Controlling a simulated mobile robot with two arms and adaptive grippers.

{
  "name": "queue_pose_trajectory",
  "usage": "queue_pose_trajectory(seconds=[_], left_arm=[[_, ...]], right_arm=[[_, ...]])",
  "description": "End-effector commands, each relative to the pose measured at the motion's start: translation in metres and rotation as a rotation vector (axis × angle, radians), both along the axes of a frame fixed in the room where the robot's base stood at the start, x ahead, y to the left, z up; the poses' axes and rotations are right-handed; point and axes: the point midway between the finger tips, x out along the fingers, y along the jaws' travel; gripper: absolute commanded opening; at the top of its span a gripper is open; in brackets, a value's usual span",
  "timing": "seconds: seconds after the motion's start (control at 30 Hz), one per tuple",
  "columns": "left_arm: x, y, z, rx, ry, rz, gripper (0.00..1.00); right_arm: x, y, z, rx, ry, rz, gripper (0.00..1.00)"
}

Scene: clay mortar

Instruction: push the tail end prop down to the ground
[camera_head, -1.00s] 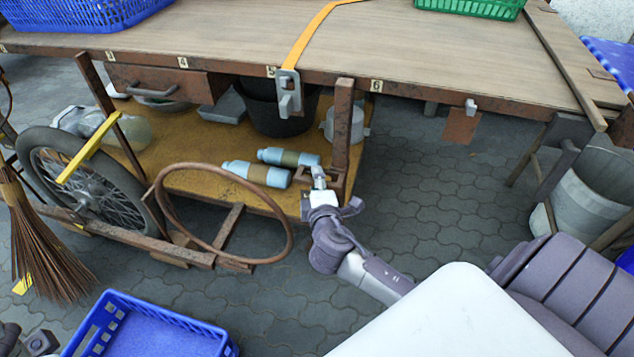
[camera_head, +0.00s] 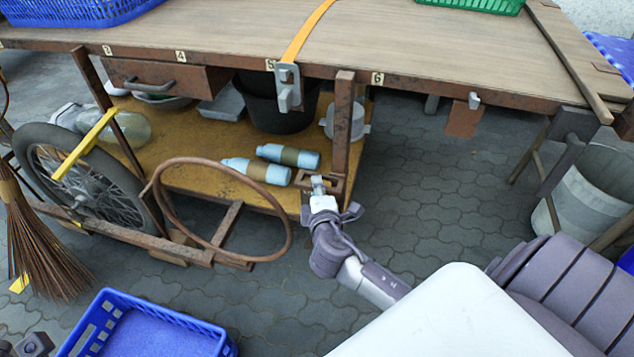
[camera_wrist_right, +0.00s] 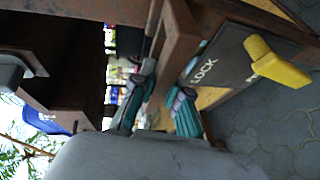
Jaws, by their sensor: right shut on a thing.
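The rusty tail end prop (camera_head: 342,120) is an upright post at the right end of the cart under the worktop. My right gripper (camera_head: 320,184) is at its lower part, beside a rusty bracket. In the right wrist view my two teal-padded fingers (camera_wrist_right: 165,98) are closed on rusty metal, but the exact contact is partly hidden. A dark plate lettered "LOCK" (camera_wrist_right: 222,66) and a yellow handle (camera_wrist_right: 278,64) sit to their right. A dark part at the lower left edge of the head view may be my left gripper; its jaws do not show.
A wooden worktop (camera_head: 220,45) spans above. The cart has a spoked wheel (camera_head: 85,180), a rusty hoop (camera_head: 165,215) and two blue bottles (camera_head: 270,162) on its yellow deck. A blue crate (camera_head: 150,325) and a broom (camera_head: 45,240) are at left.

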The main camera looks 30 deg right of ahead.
Motion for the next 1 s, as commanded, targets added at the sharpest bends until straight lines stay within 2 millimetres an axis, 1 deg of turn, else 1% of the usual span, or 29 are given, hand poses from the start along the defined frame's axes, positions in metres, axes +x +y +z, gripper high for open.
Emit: queue_pose_trajectory(seconds=[0.2, 0.23, 0.37, 0.63, 0.73, 0.87, 1.0], left_arm=[[0.0, 0.0, 0.001, 0.001, 0.002, 0.0, 0.37], [0.0, 0.0, 0.001, 0.001, 0.002, 0.0, 0.37], [0.0, 0.0, 0.001, 0.001, 0.003, 0.0, 0.37], [0.001, 0.0, 0.001, 0.002, 0.005, 0.0, 0.37], [0.001, 0.0, 0.001, 0.002, 0.005, 0.0, 0.37], [0.001, 0.0, 0.001, 0.002, 0.005, 0.0, 0.37], [0.001, 0.0, 0.001, 0.002, 0.005, 0.0, 0.37]], right_arm=[[0.0, 0.001, 0.003, -0.002, -0.003, 0.002, 0.0], [0.0, 0.001, 0.003, -0.002, -0.003, 0.002, 0.19], [0.0, 0.0, 0.004, -0.002, -0.003, 0.002, 0.4], [0.0, 0.0, 0.003, -0.003, -0.003, 0.001, 0.4], [-0.004, 0.002, 0.003, -0.002, -0.001, 0.001, 0.4], [-0.019, 0.01, 0.006, 0.0, -0.001, 0.001, 0.4], [-0.046, 0.023, 0.012, 0.001, 0.0, 0.001, 0.4]])
